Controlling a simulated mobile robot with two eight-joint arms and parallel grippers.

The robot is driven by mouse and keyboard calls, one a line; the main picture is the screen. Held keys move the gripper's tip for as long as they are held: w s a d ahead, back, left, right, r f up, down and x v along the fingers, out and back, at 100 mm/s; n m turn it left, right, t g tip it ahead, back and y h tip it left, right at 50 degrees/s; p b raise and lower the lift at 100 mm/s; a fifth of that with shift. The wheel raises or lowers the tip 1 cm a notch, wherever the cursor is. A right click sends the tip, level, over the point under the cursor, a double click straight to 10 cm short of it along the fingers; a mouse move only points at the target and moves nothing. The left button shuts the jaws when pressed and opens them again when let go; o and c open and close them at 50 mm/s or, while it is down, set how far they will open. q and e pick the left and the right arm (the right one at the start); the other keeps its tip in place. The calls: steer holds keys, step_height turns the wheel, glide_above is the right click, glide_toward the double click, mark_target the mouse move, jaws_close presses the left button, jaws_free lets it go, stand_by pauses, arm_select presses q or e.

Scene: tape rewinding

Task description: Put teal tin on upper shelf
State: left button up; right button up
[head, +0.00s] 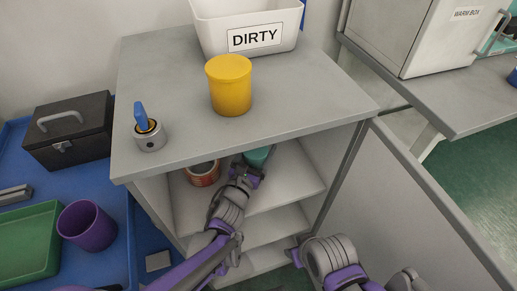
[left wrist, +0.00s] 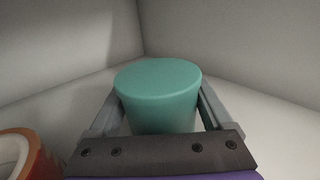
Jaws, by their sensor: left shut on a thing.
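The teal tin (left wrist: 158,90) stands between the two fingers of my left gripper (left wrist: 160,115) in the left wrist view, with a finger on each side. In the head view the tin (head: 259,155) shows partly under the cabinet top, inside the upper compartment, and my left gripper (head: 247,172) reaches in to it. The gripper is shut on the tin. The upper shelf (head: 290,180) is a pale board. I cannot tell whether the tin touches it.
A red-orange tin (head: 202,173) sits on the same shelf to the left; it also shows in the left wrist view (left wrist: 18,155). The cabinet door (head: 420,200) stands open at right. A yellow tub (head: 229,88) and a DIRTY bin (head: 250,22) stand on top.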

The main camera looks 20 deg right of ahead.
arm_select(q)
steer(key=o, duration=1.4)
steer(key=shift+f, duration=0.1)
steer(key=shift+s+a+r, duration=0.15)
steer(key=shift+s+r, duration=0.05)
steer(key=p+v, duration=0.1)
steer(key=v, duration=1)
steer(key=shift+s+a, duration=0.15)
steer(key=shift+s, duration=0.15)
